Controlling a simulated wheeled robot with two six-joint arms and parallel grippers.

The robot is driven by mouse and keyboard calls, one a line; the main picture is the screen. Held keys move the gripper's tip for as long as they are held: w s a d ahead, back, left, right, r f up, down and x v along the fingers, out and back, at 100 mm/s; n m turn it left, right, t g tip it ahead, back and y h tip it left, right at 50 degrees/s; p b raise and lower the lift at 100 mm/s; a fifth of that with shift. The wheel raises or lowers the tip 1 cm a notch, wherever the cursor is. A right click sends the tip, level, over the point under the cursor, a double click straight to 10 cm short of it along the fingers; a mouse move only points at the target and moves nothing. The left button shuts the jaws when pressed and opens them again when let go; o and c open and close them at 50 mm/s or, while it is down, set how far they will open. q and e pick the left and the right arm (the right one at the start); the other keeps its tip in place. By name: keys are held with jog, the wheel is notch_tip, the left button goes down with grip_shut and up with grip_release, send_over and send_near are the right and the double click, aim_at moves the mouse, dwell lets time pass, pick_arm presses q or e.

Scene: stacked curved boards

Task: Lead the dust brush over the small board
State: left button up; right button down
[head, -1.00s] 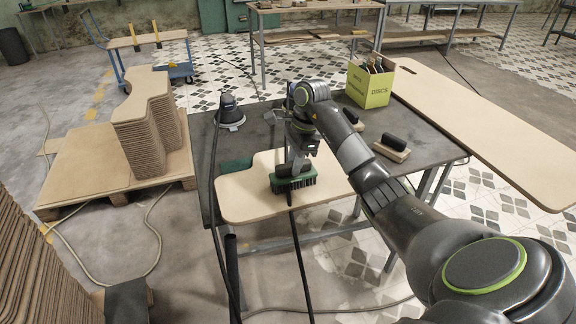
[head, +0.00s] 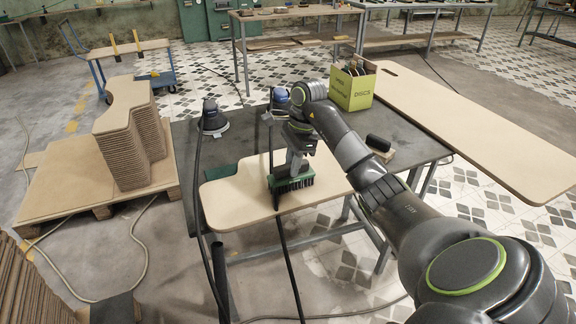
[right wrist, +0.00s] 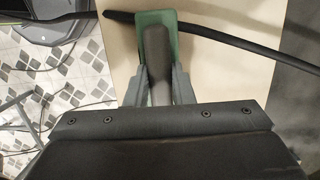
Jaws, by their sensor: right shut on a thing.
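The small board (head: 235,201) is a light wooden panel lying on the dark work table, its near edge overhanging the table. The dust brush (head: 293,184) has a green body and black bristles and is on the board, bristles down. My right gripper (head: 296,163) is shut on the brush's grip from above. In the right wrist view the fingers (right wrist: 157,88) close around the dark handle, with the green brush body (right wrist: 156,25) beyond. I cannot tell how firmly the bristles touch the board. My left gripper is not in view.
A sander (head: 211,119) with a hose stands at the table's back left. A long board (head: 470,125) lies at the right. A dark hose hangs across the board's front.

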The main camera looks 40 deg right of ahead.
jog(key=shift+s+d+f+b, duration=0.15)
jog(key=shift+d+b, duration=0.3)
jog(key=shift+d, duration=0.4)
jog(key=shift+s+d, duration=0.15)
jog(key=shift+d, duration=0.5)
jog(key=shift+w+d+b, duration=0.2)
jog(key=shift+w+b, duration=0.9)
jog(key=shift+w+d, duration=0.1)
jog(key=shift+w, duration=0.35)
